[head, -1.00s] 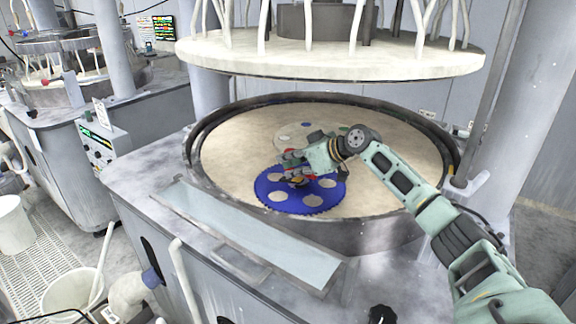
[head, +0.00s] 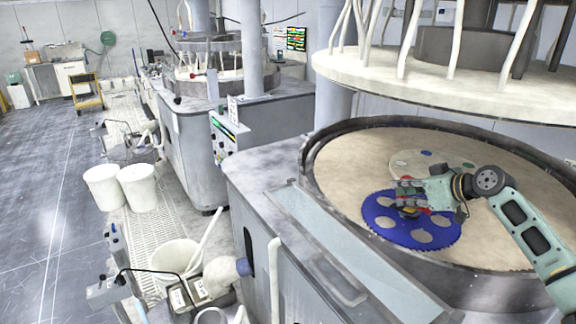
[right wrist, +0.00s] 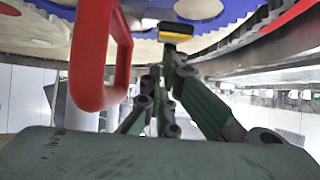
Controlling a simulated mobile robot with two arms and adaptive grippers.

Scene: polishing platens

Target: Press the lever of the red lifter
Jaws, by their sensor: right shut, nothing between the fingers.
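The red lifter (right wrist: 92,55) shows in the right wrist view as a red loop-shaped handle close to the camera, left of my fingers. A small yellow and black piece (right wrist: 175,31) shows just beyond the fingertips; I cannot tell whether it is the lever or whether they touch. My right gripper (right wrist: 162,75) is shut with nothing in it. In the head view my right gripper (head: 403,196) is over the blue toothed disc (head: 446,238), and it hides most of the lifter. My left gripper is not in view.
The blue disc lies on the round beige platen (head: 345,165) with a dark raised rim. A pale disc (head: 402,162) lies behind it. The large upper plate (head: 420,85) hangs above. White buckets (head: 138,190) stand on the floor at left.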

